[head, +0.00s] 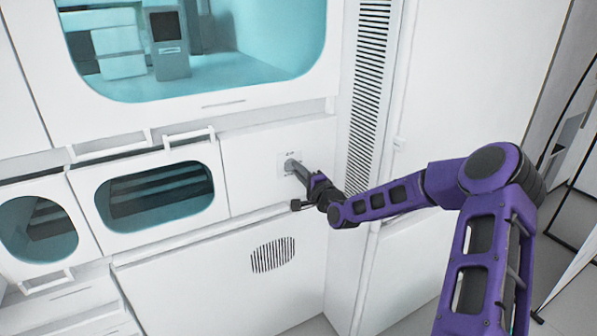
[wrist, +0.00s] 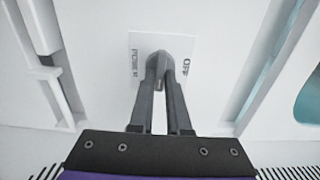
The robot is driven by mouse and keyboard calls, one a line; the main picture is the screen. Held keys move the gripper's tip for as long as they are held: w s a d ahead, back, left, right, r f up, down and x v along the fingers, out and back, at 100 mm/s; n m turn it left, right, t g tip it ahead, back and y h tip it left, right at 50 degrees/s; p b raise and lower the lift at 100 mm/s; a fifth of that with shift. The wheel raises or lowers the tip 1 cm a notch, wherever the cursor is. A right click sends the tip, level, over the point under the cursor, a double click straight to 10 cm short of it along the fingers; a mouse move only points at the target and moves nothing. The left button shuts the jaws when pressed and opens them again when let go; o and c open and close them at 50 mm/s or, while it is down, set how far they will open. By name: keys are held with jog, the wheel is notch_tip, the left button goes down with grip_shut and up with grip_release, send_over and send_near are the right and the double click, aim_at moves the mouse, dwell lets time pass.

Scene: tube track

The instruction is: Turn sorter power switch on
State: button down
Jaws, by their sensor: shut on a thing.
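The sorter power switch is a dark grey knob (wrist: 172,52) on a small white plate (wrist: 140,42) set in the white cabinet front. The plate carries the words POWER on the left and OFF on the right in the wrist view. In the head view the plate (head: 281,157) sits right of the tinted windows. My gripper (wrist: 165,70) is shut on the knob, one finger on each side. It also shows in the head view (head: 294,167), reaching the panel from the right. The fingers hide part of the knob, and I cannot tell its exact setting.
A large window (head: 200,70) opens above, and a smaller tinted window door (head: 155,197) with a handle (head: 189,137) is left of the switch. A slatted vent (head: 368,90) runs upright to the right. A round grille (head: 272,255) is below. The panel around the switch is clear.

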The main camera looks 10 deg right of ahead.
jog(key=c, duration=0.9)
grip_release()
jog(key=shift+s, duration=0.1)
jog(key=p+v, duration=0.1)
jog(key=v, duration=1.6)
jog(key=shift+s, duration=0.15)
